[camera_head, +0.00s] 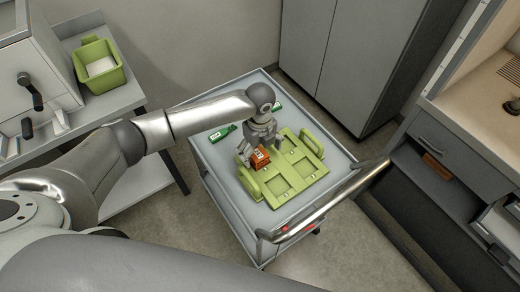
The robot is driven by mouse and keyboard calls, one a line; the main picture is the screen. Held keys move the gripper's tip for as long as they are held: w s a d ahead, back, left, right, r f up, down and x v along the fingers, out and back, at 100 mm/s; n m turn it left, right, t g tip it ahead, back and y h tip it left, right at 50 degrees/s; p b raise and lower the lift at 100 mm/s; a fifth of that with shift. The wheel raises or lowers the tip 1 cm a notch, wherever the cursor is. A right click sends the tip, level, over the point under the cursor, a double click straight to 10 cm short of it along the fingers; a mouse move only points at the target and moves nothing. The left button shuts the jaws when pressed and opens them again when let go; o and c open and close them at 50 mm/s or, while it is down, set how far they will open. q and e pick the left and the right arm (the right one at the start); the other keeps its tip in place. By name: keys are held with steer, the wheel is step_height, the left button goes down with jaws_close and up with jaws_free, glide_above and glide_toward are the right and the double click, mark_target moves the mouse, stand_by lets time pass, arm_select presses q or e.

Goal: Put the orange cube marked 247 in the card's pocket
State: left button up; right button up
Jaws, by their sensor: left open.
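An orange cube (260,159) with a pale label sits at the left part of the green card (290,201) on the cart; the label's number is too small to read. The card has several square recesses and a raised handle at each end. My left gripper (256,154) points down right at the cube, its fingers open around or just above it; I cannot tell if they touch it. The gripper and arm hide part of the card's back left corner. My right gripper is not in view.
The grey cart (222,166) has a metal push bar (330,196) at its right front. Green labelled pieces (222,133) lie behind the card. A green bin (100,68) stands on the left bench. A cabinet is at the back and a workbench at the right.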

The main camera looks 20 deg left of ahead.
mark_target(260, 153)
arm_select(q)
steer(key=shift+r+p, duration=1.75)
steer(key=shift+r, duration=0.2)
steer(key=shift+r, duration=0.1)
step_height(260, 153, up, 12)
